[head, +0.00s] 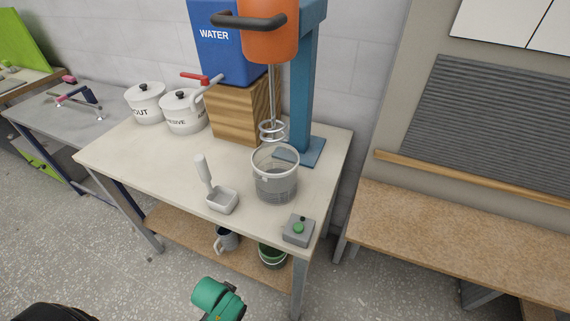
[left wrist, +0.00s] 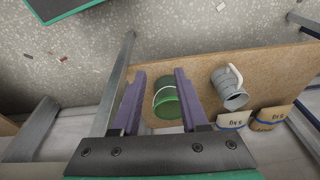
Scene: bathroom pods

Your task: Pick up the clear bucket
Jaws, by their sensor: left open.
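The clear bucket (head: 275,180) stands upright on the workbench near its right end, below the mixer's whisk (head: 272,128). It is see-through, with a pale rim and a darker grey lower part. It does not show in the left wrist view. My left gripper (left wrist: 157,72) is open, with two purple fingers spread and nothing held. Beyond them, on the lower shelf, is a green bucket (left wrist: 167,103). In the head view, a green part of my arm shows at the bottom, in front of the bench and apart from the clear bucket. My right gripper is not in view.
On the workbench (head: 130,160) are a white scoop (head: 221,201), a grey button box (head: 298,229), two white lidded pots (head: 145,101) and a blue water tank (head: 218,45) on a wooden block. A blue mixer stand (head: 308,90) rises behind. A grey mug (head: 227,240) is on the lower shelf.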

